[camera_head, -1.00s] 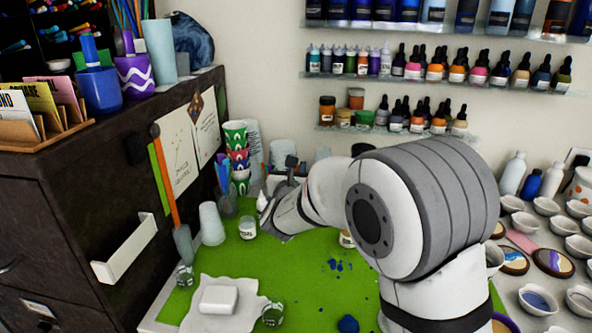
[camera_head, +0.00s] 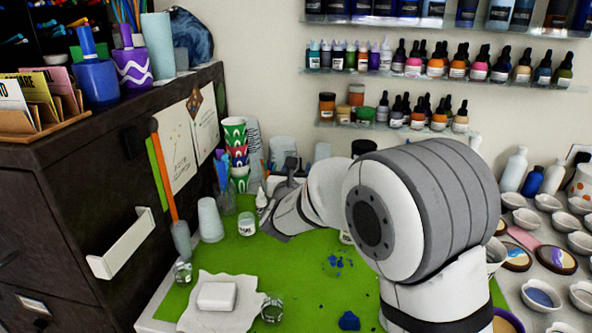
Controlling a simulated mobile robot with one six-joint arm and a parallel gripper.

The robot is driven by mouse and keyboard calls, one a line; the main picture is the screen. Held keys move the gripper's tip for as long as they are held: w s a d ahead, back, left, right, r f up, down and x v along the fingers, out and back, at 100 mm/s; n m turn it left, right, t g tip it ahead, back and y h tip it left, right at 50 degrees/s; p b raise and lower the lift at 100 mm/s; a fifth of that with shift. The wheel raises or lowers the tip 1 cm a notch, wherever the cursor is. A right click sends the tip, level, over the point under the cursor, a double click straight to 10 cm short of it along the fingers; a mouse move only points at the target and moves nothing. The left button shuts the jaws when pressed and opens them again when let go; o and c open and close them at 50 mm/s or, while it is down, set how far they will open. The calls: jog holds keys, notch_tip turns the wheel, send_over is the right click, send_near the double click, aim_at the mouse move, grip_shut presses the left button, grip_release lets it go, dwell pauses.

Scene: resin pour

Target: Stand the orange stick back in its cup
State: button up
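A long orange stick (camera_head: 165,180) with a grey, flat lower end leans along the side of the dark cabinet at the left. A small clear cup (camera_head: 183,272) stands just below its grey end; I cannot tell whether they touch. Another clear cup (camera_head: 227,201) with blue sticks stands farther back. Which one is the stick's cup is not clear. My gripper (camera_head: 265,208) is at the back of the green mat, right of a small white-labelled jar (camera_head: 246,223) and well apart from the orange stick. My wrist hides most of its fingers, so its opening is unclear.
A white upturned cup (camera_head: 210,220) and stacked patterned cups (camera_head: 237,152) stand near the gripper. A white block (camera_head: 217,296) lies on a crumpled sheet at the front. The cabinet (camera_head: 70,210) bounds the left side. The green mat's (camera_head: 290,268) middle is mostly clear.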

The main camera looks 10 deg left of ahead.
jog(key=s+b, duration=0.1)
jog(key=s, duration=0.6)
jog(key=shift+s+d, duration=0.25)
jog(key=shift+s, duration=0.1)
dwell(0.4)
